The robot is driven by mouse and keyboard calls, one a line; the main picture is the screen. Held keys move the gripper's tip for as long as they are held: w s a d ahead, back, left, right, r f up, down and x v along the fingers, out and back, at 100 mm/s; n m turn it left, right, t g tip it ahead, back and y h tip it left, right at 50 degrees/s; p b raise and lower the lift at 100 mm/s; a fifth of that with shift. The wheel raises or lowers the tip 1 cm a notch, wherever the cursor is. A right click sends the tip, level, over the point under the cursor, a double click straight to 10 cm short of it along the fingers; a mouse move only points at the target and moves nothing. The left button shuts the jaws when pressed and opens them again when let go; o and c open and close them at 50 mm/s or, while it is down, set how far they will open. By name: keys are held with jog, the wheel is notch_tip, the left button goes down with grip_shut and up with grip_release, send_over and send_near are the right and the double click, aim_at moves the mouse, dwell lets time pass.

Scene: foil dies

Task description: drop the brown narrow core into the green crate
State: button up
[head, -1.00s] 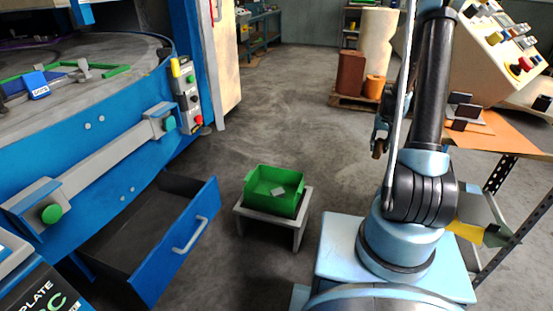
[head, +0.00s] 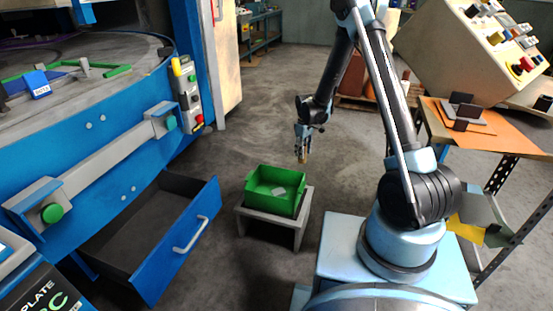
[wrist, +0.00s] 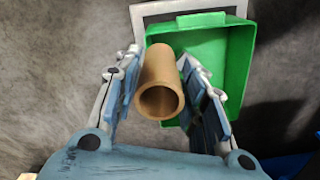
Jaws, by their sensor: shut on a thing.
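The brown narrow core (wrist: 159,80) is a hollow tube, held between the two fingers of my gripper (wrist: 160,85) in the wrist view. In the head view my gripper (head: 303,142) points down, to the upper right of the green crate, with the core's brown end (head: 303,158) just showing below the fingers. The green crate (head: 262,191) stands open on a small grey stand (head: 300,222), with a small pale piece inside. In the wrist view the green crate (wrist: 238,65) lies beyond the core and partly behind it.
An open blue drawer (head: 185,240) stands left of the crate, under a large blue machine (head: 100,150). An orange-topped table (head: 510,135) is at the right. A pallet (head: 355,102) with brown cylinders stands at the back.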

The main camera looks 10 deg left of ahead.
jog(key=s+a+f+n, duration=0.2)
jog(key=s+a+n, duration=0.3)
jog(key=a, duration=0.6)
notch_tip(320, 180, down, 6)
jog(key=shift+s+d+m, duration=0.15)
jog(key=shift+s+m, duration=0.25)
jog(key=shift+s, duration=0.05)
jog(key=shift+f, duration=0.1)
jog(key=o, duration=0.9)
jog(key=shift+o, duration=0.2)
notch_tip(320, 180, up, 12)
